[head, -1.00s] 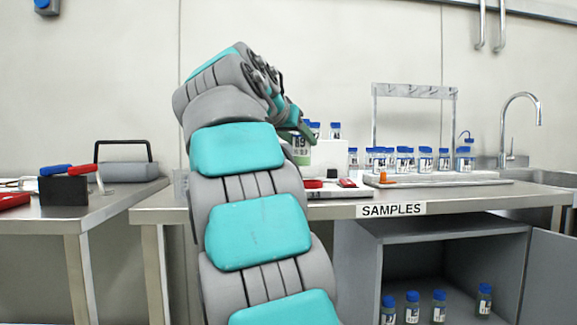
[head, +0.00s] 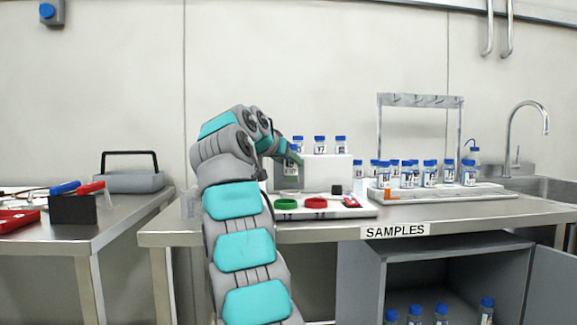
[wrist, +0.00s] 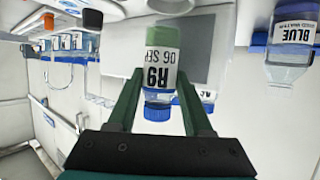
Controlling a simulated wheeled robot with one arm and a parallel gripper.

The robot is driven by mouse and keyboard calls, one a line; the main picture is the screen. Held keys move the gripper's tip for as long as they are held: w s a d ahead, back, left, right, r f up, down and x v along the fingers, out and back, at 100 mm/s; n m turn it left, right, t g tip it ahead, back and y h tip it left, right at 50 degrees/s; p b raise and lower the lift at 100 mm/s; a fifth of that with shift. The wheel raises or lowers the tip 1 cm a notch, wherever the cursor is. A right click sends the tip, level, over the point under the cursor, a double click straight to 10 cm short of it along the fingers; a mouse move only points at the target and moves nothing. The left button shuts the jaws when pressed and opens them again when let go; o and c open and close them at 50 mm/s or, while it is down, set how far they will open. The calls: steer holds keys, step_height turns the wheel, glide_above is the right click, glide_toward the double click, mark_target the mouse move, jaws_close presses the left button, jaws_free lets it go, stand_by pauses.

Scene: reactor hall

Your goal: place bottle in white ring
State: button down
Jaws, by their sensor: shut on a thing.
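My gripper (wrist: 160,78) is shut on a bottle labelled R9 (wrist: 162,62), which has a blue cap and green contents. The bottle appears cap-down in the wrist view, where the whole surroundings also look inverted. In the head view the held bottle (head: 291,166) is upright, above the white tray (head: 345,212) and in front of a white box. A green ring (head: 286,204) and a red ring (head: 316,203) lie on the tray. I cannot make out a white ring for certain.
The white box (head: 325,170) carries several blue-capped bottles. More bottles stand in a rack (head: 455,192) to the right, near a hook stand (head: 420,100) and sink tap (head: 525,115). A bottle labelled BLUE (wrist: 290,45) shows in the wrist view. A toolbox (head: 129,181) is on the left bench.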

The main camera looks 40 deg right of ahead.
mark_target(287, 172)
steer(key=shift+w+d+f, duration=0.1)
steer(key=shift+w+f, duration=0.1)
steer(key=shift+w, duration=0.05)
step_height(287, 172, down, 3)
steer(key=b, duration=0.3)
steer(key=shift+f, duration=0.15)
steer(key=shift+f+b, duration=0.2)
steer(key=shift+b, duration=0.15)
steer(key=c, duration=0.6)
jaws_free()
steer(key=shift+r, duration=0.1)
steer(key=shift+r, duration=0.1)
steer(key=shift+r, duration=0.1)
steer(key=v, duration=1.2)
